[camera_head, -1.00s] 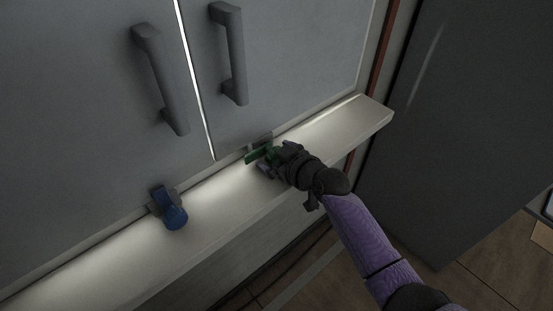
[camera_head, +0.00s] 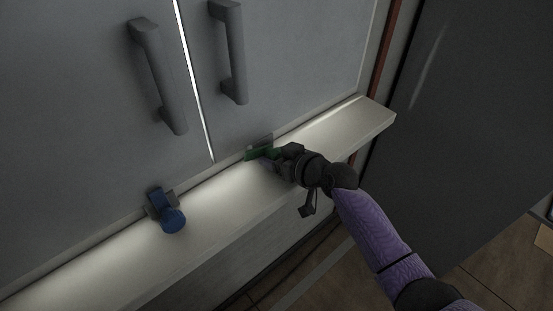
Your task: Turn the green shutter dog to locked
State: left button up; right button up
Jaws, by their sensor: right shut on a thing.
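The green shutter dog (camera_head: 259,153) sits at the lower edge of the right grey shutter, just above the pale ledge. My right gripper (camera_head: 277,154) reaches in from the right and is shut on the dog. The dog's green part lies nearly level along the shutter's bottom edge, and its right end is hidden by the fingers. A dark plate shows behind it. My left gripper is not in view.
A blue dog (camera_head: 171,218) hangs at the bottom of the left shutter (camera_head: 80,110). Two grey handles (camera_head: 160,78) (camera_head: 230,52) stand out above. The pale ledge (camera_head: 345,120) runs below the shutters. A dark panel (camera_head: 440,120) stands at right.

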jog(key=shift+f+m, duration=0.15)
jog(key=shift+m, duration=0.15)
jog(key=o, duration=1)
jog(key=shift+o, duration=1.4)
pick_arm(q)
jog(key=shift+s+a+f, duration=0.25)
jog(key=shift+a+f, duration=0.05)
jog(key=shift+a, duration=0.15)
pick_arm(e)
jog(key=shift+s+d+r, duration=0.1)
jog(key=shift+r, duration=0.1)
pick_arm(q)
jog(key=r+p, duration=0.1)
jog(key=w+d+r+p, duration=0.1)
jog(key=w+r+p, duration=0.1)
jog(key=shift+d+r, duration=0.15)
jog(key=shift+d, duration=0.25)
pick_arm(e)
jog(key=v, duration=0.9)
jog(key=shift+d, duration=0.3)
